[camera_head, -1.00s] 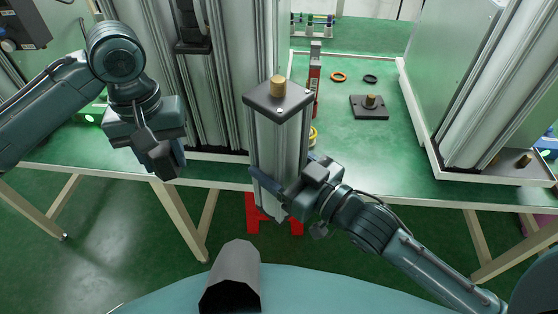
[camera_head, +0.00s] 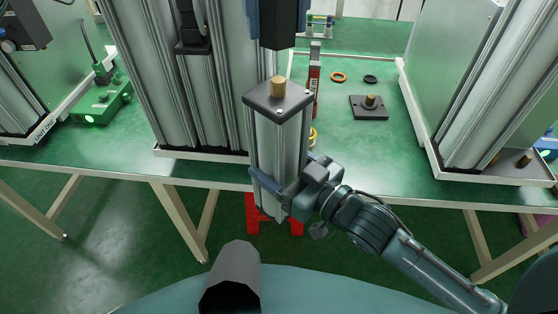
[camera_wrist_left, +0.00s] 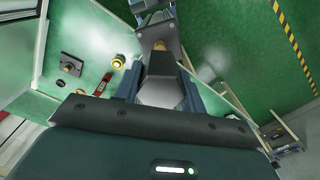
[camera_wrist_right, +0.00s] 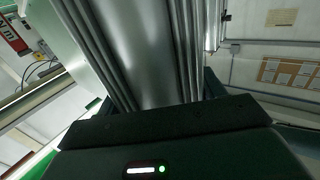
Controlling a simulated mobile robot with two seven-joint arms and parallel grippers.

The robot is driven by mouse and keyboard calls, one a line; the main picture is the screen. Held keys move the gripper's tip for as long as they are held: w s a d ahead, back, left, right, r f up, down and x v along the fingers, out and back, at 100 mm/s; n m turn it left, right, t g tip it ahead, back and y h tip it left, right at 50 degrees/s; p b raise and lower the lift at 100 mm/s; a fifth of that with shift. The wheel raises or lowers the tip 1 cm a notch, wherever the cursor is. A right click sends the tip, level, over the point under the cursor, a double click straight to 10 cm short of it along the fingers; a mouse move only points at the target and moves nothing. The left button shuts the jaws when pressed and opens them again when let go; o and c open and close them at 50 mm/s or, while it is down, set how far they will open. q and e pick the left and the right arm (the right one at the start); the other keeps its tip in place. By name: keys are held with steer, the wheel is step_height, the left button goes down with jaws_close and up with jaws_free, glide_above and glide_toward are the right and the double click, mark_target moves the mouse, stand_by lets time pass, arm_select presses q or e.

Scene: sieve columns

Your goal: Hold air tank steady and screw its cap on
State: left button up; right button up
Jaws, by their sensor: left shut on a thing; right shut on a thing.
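The air tank (camera_head: 279,140) is an upright silver column with a dark square top plate and a brass fitting (camera_head: 278,86). My right gripper (camera_head: 280,188) is shut around its lower body; ribbed metal fills the right wrist view (camera_wrist_right: 145,50). My left gripper (camera_head: 279,22) is shut on the cap (camera_head: 279,28), a dark block, above the fitting with a visible gap. In the left wrist view the cap (camera_wrist_left: 160,92) sits between the fingers, with the brass fitting (camera_wrist_left: 159,46) beyond it. The cap's underside is hidden.
The green table (camera_head: 340,160) carries tall metal columns at left and right. A dark plate with a brass fitting (camera_head: 370,107), an orange ring (camera_head: 338,77) and a black ring (camera_head: 371,79) lie on it.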

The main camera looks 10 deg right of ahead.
mark_target(278, 78)
stand_by(0.3)
arm_select(q)
steer(key=shift+f, duration=2)
steer(key=shift+f, duration=0.9)
steer(key=shift+f, duration=0.5)
